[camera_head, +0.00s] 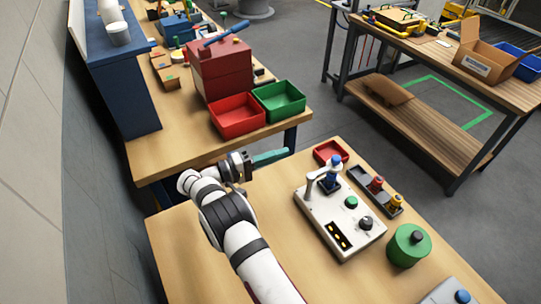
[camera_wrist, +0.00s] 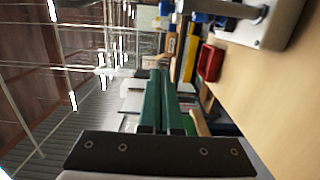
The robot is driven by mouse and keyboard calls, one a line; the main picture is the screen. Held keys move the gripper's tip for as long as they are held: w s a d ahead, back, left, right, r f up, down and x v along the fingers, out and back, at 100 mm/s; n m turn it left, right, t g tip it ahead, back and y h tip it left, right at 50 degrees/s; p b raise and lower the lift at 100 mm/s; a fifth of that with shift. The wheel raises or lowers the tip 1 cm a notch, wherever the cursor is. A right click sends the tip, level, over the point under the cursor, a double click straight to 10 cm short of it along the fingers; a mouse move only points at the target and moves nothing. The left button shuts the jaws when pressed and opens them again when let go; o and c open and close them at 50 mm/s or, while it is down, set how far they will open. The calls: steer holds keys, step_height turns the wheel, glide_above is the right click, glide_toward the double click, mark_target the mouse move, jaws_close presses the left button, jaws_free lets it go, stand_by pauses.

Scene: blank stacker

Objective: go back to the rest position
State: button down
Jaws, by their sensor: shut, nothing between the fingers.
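My gripper (camera_head: 270,157) shows at the end of my white and black arm in the head view. It is raised near the far left edge of the front table, its green fingers pointing right. In the wrist view my gripper (camera_wrist: 160,74) has its two green fingers side by side, shut with nothing between them. The white stacker device (camera_head: 340,220) stands on the front table to the right of my arm, with a blue-topped piece under its curved post. The device also shows at the top right of the wrist view (camera_wrist: 272,25).
A small red tray (camera_head: 331,153), a dark rack (camera_head: 375,190) with coloured pieces and a green round container (camera_head: 408,246) stand around the device. Red (camera_head: 238,116) and green (camera_head: 279,100) bins stand on the back table. The front table's left part is clear.

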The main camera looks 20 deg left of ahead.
steer(key=s+d+r+m+g+y, duration=0.25)
steer(key=s+d+r+g, duration=0.25)
steer(key=d, duration=0.4)
steer(key=s+d+r+m+g+y, duration=0.1)
steer(key=s+d+r+m+g, duration=0.35)
steer(key=d, duration=0.55)
steer(key=s+d+r+m+g+y, duration=0.1)
steer(key=s+d+g+y, duration=0.15)
steer(key=s, duration=0.45)
steer(key=s+d+r+m+g+y, duration=0.1)
steer(key=s+d+y, duration=0.15)
steer(key=s, duration=0.45)
steer(key=s+a+f+m+y, duration=0.1)
steer(key=s+a+m+y, duration=0.1)
steer(key=s, duration=0.4)
steer(key=s+a+f+m+t+y, duration=0.1)
steer(key=s+a+m+y, duration=0.1)
steer(key=s+y, duration=0.3)
steer(key=shift+s+a+f+m, duration=0.3)
steer(key=shift+s+a, duration=0.2)
steer(key=shift+s, duration=0.1)
